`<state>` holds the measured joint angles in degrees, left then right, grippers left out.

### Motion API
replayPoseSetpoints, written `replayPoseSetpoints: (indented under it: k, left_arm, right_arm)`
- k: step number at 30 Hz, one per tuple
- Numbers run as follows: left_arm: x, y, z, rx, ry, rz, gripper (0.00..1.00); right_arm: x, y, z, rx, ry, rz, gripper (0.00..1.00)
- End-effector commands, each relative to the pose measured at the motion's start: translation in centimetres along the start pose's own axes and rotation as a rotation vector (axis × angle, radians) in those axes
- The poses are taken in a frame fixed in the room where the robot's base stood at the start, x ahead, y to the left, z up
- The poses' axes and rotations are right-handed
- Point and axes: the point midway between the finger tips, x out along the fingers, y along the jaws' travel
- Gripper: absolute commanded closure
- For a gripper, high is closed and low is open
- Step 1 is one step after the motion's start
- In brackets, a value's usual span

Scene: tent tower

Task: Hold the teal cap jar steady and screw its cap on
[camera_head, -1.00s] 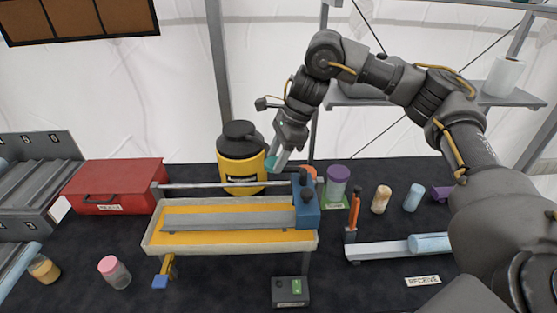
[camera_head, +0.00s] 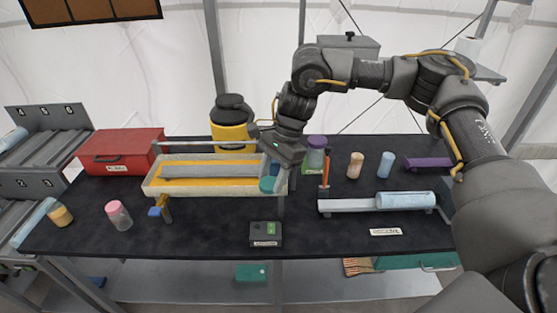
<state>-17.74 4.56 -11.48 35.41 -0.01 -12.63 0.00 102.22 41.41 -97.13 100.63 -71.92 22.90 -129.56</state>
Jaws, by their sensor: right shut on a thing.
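My right gripper (camera_head: 277,178) comes in from the right and points down in front of the right end of the yellow-and-cream tray rig. It is shut on a teal cap (camera_head: 267,185), held above the dark table. The fingers cover part of the teal piece, so I cannot tell whether a jar body is joined to it. No separate teal cap jar can be made out. My left gripper is out of view.
The tray rig (camera_head: 152,187) stands just left of the gripper. A purple-lidded jar (camera_head: 316,153), an orange-handled tool (camera_head: 325,168) and a rail with a blue cylinder (camera_head: 400,200) are right. A black box (camera_head: 265,234) sits in front. A pink-lidded jar (camera_head: 119,215) stands left.

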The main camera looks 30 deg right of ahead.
Motion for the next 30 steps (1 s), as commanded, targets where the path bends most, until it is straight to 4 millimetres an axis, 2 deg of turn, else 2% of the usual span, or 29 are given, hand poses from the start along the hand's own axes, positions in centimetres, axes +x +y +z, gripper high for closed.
replayPoseSetpoints:
  k: [1,8,12,15,19,27,30]
  left_arm:
    - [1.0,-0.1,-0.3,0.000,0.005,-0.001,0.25]
    - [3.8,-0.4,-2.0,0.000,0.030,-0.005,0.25]
    - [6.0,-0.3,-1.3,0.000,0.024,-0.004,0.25]
    - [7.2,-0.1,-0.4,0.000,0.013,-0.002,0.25]
    - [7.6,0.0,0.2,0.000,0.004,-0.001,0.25]
    - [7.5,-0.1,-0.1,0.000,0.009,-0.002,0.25]
    - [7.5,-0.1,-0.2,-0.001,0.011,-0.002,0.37]
  right_arm:
    - [1.5,0.4,-0.1,-0.045,0.005,0.017,0.77]
    - [6.9,3.3,-0.4,-0.245,0.001,0.103,0.77]
    - [10.2,5.5,-1.6,-0.342,-0.007,0.152,0.77]
    - [11.6,6.6,-2.5,-0.384,-0.014,0.173,0.77]
    - [12.1,7.3,-3.0,-0.405,-0.019,0.182,0.77]
    - [12.0,7.4,-3.0,-0.407,-0.021,0.184,0.77]
    - [12.0,7.4,-3.0,-0.406,-0.021,0.184,0.77]
